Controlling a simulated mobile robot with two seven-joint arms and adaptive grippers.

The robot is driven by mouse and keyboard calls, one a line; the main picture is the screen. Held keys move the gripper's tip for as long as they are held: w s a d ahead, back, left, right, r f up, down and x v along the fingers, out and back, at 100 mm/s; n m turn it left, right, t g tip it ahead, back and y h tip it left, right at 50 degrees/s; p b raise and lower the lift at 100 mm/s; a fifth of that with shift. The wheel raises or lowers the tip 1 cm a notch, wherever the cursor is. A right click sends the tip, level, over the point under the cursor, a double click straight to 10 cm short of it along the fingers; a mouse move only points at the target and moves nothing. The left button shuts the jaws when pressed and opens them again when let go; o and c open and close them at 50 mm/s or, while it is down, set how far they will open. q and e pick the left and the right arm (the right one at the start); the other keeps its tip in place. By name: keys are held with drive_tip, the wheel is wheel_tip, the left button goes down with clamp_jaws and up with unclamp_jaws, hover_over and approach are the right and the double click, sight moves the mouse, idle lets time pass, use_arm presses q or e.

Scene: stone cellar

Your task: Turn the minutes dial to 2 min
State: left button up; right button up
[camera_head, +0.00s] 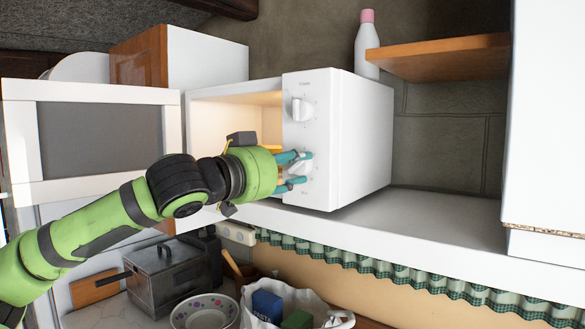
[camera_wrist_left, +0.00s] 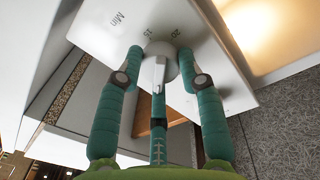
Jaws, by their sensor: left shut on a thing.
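The white microwave (camera_head: 362,140) stands on a white shelf with its door (camera_head: 172,140) swung open to the left. Its front panel carries an upper knob (camera_head: 302,108) and a lower dial, which my left gripper (camera_head: 304,169) largely covers. The green fingers of my left gripper (camera_wrist_left: 160,58) are closed around the dial from both sides, with a third finger below. The exact dial setting cannot be read. My right gripper is not in view.
A wooden wall shelf (camera_head: 440,58) and a pink-capped white bottle (camera_head: 367,45) are beside the microwave's top. A white cabinet (camera_head: 548,120) stands at right. Below are a grey metal box (camera_head: 165,268), a patterned bowl (camera_head: 204,312) and a white bag (camera_head: 262,303). The shelf right of the microwave is clear.

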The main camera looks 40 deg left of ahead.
use_arm(q)
drive_tip(key=o, duration=1.1)
drive_tip(key=shift+o, duration=0.2)
drive_tip(key=shift+s+r, duration=0.1)
drive_tip(key=shift+s, duration=0.8)
drive_tip(key=s, duration=1)
drive_tip(key=shift+d+f, duration=0.2)
drive_tip(key=shift+s, duration=0.1)
